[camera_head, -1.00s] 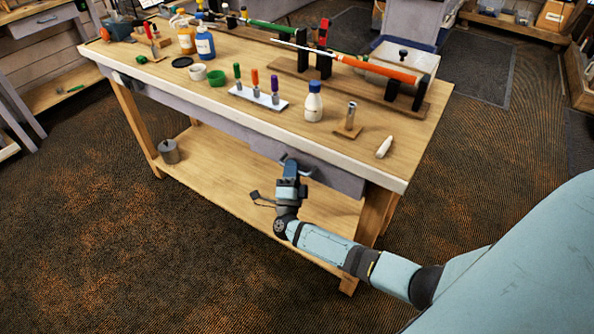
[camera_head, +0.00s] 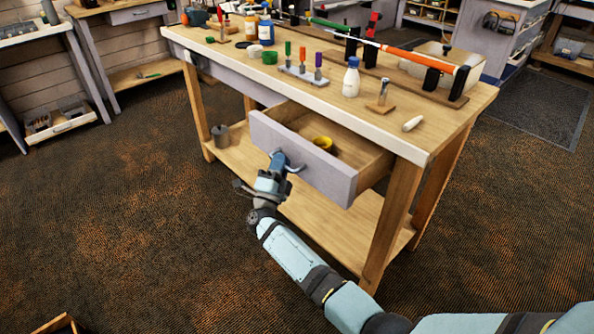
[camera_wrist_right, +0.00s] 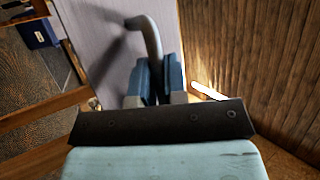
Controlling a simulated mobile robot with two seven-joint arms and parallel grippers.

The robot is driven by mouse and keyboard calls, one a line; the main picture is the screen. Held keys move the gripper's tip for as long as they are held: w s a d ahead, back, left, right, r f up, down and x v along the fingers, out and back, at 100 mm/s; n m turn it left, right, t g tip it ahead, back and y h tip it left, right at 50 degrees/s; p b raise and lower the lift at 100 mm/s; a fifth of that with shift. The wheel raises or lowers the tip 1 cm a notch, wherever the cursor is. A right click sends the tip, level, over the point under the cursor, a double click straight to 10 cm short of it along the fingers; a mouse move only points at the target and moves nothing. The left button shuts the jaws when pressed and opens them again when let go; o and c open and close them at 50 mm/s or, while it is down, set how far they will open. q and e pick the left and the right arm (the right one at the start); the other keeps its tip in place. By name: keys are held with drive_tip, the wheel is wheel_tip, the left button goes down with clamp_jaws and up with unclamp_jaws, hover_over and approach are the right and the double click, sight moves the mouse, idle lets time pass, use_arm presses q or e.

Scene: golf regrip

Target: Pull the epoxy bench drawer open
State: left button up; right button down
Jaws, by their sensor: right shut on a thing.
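The epoxy bench drawer (camera_head: 325,170) is pulled out from the workbench (camera_head: 400,140), so its inside shows. A yellow ring-shaped thing (camera_head: 322,143) lies in it. My right gripper (camera_head: 278,160) is at the drawer's front and shut on its grey bar handle (camera_head: 294,167). In the right wrist view, the blue fingers of the gripper (camera_wrist_right: 155,78) close around the handle (camera_wrist_right: 150,35) against the pale grey drawer front (camera_wrist_right: 100,40). Part of the handle is hidden by the fingers. My left gripper is not in view.
A grey can (camera_head: 221,136) stands on the lower shelf.

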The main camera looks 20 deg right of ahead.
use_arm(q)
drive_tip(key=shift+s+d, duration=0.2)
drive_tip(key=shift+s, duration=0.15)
use_arm(e)
drive_tip(key=shift+s+a, duration=0.35)
drive_tip(key=shift+a, duration=0.45)
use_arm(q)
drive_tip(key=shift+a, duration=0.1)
use_arm(e)
drive_tip(key=c, duration=1.2)
unclamp_jaws()
